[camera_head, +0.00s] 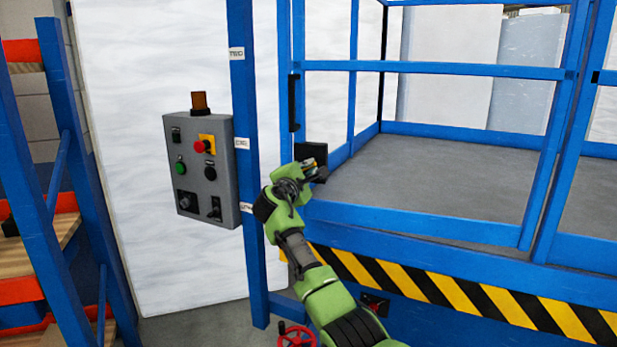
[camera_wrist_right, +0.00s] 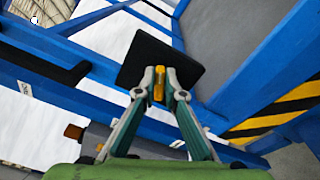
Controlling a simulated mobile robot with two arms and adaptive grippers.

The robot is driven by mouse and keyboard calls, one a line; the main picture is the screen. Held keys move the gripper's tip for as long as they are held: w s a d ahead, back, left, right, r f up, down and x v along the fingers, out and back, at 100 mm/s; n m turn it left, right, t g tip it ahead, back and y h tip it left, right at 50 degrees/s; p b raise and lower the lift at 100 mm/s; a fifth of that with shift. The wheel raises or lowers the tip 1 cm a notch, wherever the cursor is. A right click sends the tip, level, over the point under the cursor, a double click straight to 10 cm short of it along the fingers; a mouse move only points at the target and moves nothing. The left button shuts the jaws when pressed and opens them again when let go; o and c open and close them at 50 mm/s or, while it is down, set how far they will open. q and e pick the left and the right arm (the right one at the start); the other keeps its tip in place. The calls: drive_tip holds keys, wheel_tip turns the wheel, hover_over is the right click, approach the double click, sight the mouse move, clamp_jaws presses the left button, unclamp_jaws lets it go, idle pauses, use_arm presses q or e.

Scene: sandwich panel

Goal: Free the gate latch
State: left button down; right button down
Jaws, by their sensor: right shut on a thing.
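The gate latch shows as a black plate (camera_head: 311,152) on the left post of the blue gate (camera_head: 430,69), with a small yellow part in front of it. In the right wrist view, the black plate (camera_wrist_right: 150,50) stands behind the fingertips and the yellow latch part (camera_wrist_right: 158,84) sits between them. My right gripper (camera_head: 312,168) is shut on the yellow latch part; in the wrist view its two fingers (camera_wrist_right: 159,82) press on it from both sides. The wrist hides part of the latch in the head view. My left gripper is not in view.
A grey control box (camera_head: 205,170) with a red button hangs left of the gate. A black vertical handle (camera_head: 293,103) is above the latch. A striped yellow-black edge (camera_head: 440,288) runs below the platform floor (camera_head: 430,175). A red handwheel (camera_head: 296,336) is low down.

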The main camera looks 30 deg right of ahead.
drive_tip(key=shift+f+m+b, duration=0.15)
drive_tip(key=shift+m+b, duration=0.75)
drive_tip(key=shift+m, duration=0.3)
drive_tip(key=shift+f+m+b, duration=0.15)
drive_tip(key=shift+m+b, duration=0.75)
drive_tip(key=shift+m, duration=0.3)
drive_tip(key=c, duration=2.1)
unclamp_jaws()
drive_tip(key=shift+c, duration=0.2)
drive_tip(key=v, duration=1.2)
drive_tip(key=shift+d, duration=0.1)
